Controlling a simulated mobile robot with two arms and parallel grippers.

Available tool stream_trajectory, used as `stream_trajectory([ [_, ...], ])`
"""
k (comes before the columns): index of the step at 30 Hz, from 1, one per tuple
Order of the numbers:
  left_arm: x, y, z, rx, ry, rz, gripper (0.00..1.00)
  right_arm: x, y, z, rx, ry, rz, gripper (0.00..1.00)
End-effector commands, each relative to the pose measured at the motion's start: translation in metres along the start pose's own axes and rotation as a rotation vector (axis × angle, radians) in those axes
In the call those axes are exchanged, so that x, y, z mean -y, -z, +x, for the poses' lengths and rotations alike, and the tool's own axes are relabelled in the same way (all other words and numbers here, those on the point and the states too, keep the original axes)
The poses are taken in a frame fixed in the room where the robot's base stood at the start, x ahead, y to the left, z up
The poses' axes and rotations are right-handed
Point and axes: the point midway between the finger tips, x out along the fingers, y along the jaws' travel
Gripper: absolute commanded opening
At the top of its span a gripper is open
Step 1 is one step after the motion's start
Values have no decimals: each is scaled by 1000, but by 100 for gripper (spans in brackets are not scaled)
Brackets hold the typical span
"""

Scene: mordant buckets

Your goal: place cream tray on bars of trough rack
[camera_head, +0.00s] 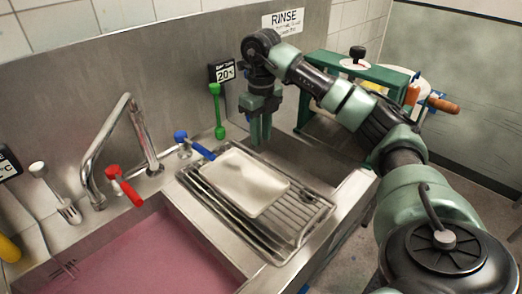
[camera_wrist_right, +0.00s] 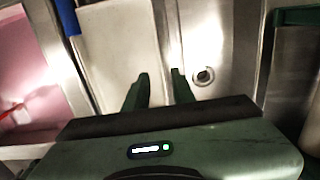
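The cream tray (camera_head: 245,183) lies on the wire bars of the trough rack (camera_head: 300,212) in the head view, toward the rack's back left part. It appears to lie flat. The tray also shows at the left of the right wrist view (camera_wrist_right: 112,50). My right gripper (camera_head: 260,140) points down behind and right of the tray, apart from it in the head view. In the right wrist view my right gripper (camera_wrist_right: 160,74) has its fingers apart with nothing between them. My left gripper is out of view.
A pink-filled basin (camera_head: 140,258) lies front left, with a chrome faucet (camera_head: 134,140) and a red-handled tap (camera_head: 122,186) behind it. A blue-handled tap (camera_head: 196,146) stands close to the tray's back edge. A green frame (camera_head: 385,78) stands back right.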

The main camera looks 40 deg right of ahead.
Motion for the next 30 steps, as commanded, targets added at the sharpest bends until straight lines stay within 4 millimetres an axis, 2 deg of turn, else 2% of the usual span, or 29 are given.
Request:
stream_trajectory([
  [3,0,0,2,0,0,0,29,0,-1,-17,3,0,0,25],
  [7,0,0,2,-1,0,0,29,0,0,-27,1,1,0,25],
  [25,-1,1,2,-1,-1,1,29,0,0,-29,-1,1,0,25],
  [28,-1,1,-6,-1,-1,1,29,0,0,-37,0,1,0,25],
  [30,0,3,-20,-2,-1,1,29,0,0,-50,0,1,0,25],
])
